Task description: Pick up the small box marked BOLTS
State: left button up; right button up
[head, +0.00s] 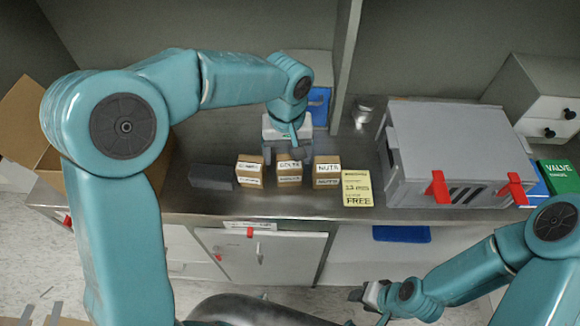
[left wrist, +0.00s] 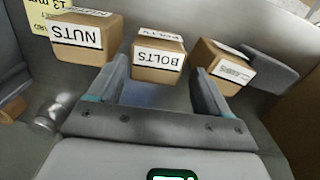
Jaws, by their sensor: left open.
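The small cardboard box marked BOLTS (head: 289,179) stands on the grey counter, in the middle of a row of three boxes. In the left wrist view the BOLTS box (left wrist: 156,75) shows its white label toward the top of the picture. My left gripper (head: 288,151) is open just behind and above this box. In the left wrist view the fingertips of my left gripper (left wrist: 160,68) point at the box, one toward each side, with no clear contact. My right gripper (head: 368,296) is low in front of the counter, its jaws too small to read.
The NUTS box (head: 327,180) is close on the right, another labelled box (head: 249,181) close on the left, then a dark block (head: 212,178). A yellow note (head: 357,191) lies right of NUTS. A grey case (head: 447,150) with red latches fills the counter's right.

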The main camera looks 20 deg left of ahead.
pick_arm(q)
jog(key=shift+s+f, duration=0.2)
jog(key=shift+f, duration=0.25)
jog(key=shift+s+d+f, duration=0.1)
jog(key=shift+s, duration=0.1)
jog(key=f, duration=0.2)
jog(key=w+f+p, duration=0.1)
jog(key=f, duration=0.2)
jog(key=shift+s+d+f, duration=0.1)
jog(key=shift+s+f, duration=0.05)
jog(key=shift+f, duration=0.1)
jog(key=c, duration=0.7)
jog(key=shift+c, duration=0.9)
